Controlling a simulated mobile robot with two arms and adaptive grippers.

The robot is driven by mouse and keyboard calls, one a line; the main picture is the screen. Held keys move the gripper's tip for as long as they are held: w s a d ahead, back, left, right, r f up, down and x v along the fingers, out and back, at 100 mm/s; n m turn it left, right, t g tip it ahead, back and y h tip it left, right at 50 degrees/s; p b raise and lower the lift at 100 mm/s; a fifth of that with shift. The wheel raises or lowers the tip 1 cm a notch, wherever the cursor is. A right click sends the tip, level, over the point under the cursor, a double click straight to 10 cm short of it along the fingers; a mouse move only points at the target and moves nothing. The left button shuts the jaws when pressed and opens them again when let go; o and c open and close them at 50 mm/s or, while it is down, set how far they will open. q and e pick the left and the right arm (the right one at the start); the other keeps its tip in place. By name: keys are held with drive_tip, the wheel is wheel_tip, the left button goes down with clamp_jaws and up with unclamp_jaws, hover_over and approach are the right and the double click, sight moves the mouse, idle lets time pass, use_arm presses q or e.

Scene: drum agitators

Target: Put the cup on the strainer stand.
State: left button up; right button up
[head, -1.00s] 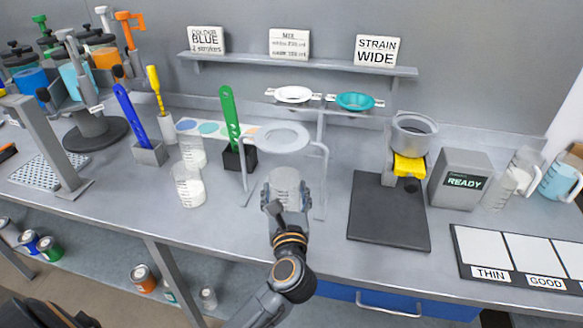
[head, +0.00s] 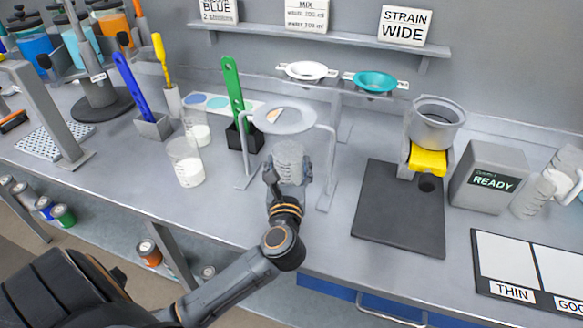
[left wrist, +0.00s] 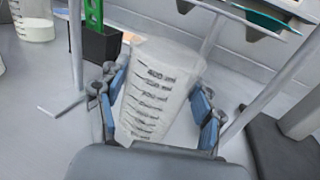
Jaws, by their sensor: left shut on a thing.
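My left gripper (head: 287,178) is shut on a clear graduated cup (head: 288,156) and holds it upright, between and slightly in front of the legs of the strainer stand. In the left wrist view the cup (left wrist: 155,92) sits between the two blue-grey fingers and looks empty. The strainer stand (head: 327,170) is a grey metal frame with a ring (head: 285,117) on top; the ring is just above and behind the cup in the head view. I cannot tell if the cup's base touches the bench. My right gripper is not in view.
A white strainer (head: 307,70) and a teal strainer (head: 376,81) rest on a rack behind. A clear cup with white contents (head: 187,165) and a green-handled tool (head: 233,90) stand left. A dark mat (head: 400,215) lies right. The front bench is mostly clear.

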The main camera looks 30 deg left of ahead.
use_arm(q)
drive_tip(key=shift+s+a, duration=0.15)
drive_tip(key=shift+a, duration=0.05)
drive_tip(key=shift+s+a, duration=0.1)
drive_tip(key=shift+s, duration=0.05)
drive_tip(key=o, duration=0.7)
drive_tip(key=shift+c, duration=0.2)
drive_tip(key=shift+o, duration=1.3)
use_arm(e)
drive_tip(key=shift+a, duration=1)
use_arm(q)
drive_tip(key=shift+r, duration=0.1)
drive_tip(key=b+v, duration=0.2)
drive_tip(key=v, duration=0.8)
drive_tip(key=shift+s+d, duration=0.25)
drive_tip(key=shift+d, duration=0.15)
drive_tip(key=shift+s+d, duration=0.3)
drive_tip(key=shift+s, duration=0.2)
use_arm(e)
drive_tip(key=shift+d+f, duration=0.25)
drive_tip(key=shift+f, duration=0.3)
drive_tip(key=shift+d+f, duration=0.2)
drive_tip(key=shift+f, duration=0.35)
